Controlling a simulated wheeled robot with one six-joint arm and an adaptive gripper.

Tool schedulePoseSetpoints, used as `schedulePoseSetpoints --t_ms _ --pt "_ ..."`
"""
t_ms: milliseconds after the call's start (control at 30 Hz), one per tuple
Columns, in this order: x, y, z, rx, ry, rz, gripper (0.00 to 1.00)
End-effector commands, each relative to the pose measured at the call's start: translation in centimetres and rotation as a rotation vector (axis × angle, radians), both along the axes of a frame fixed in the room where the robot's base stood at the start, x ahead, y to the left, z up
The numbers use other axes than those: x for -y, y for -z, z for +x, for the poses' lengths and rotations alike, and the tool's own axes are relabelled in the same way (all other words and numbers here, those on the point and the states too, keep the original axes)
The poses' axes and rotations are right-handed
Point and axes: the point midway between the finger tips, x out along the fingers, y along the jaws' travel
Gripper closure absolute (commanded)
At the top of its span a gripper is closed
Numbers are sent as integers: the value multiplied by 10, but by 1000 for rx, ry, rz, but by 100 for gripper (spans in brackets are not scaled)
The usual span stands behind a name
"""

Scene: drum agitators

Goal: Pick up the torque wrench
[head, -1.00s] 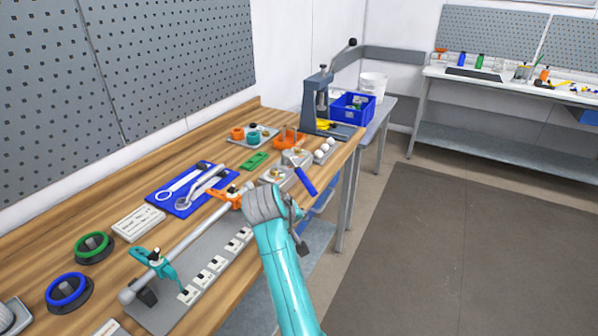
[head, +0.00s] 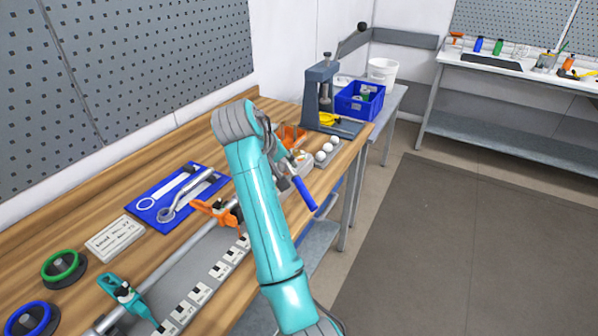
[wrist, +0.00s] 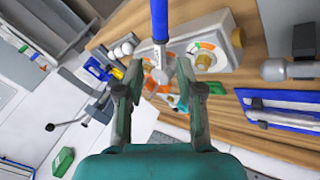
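The torque wrench, which I take to be the blue-handled tool (head: 304,193), lies at the bench's front edge with its handle sticking out over the edge. In the wrist view its blue handle (wrist: 160,20) is at top centre, and its grey shaft runs down toward the gap between my fingers. My gripper (wrist: 158,70) is open, a finger on each side of the shaft's line; I cannot tell how far below it the tool is. In the head view my arm hides much of the gripper and the tool's head.
A pale box with dials (wrist: 205,50) sits beside the tool. White balls in a holder (head: 326,150), a grey press (head: 320,90) and a blue crate (head: 360,101) stand beyond. A blue mat with wrenches (head: 150,217) and an orange clamp (head: 215,213) lie left. Open floor lies right.

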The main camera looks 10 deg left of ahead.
Motion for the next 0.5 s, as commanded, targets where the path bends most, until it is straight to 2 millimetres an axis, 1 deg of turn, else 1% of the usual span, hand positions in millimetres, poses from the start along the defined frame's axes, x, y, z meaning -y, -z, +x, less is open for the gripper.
schedulePoseSetpoints --t_ms 300,500 --pt "10 35 23 -2 1 -3 63" --pt "12 45 30 -1 0 0 63"
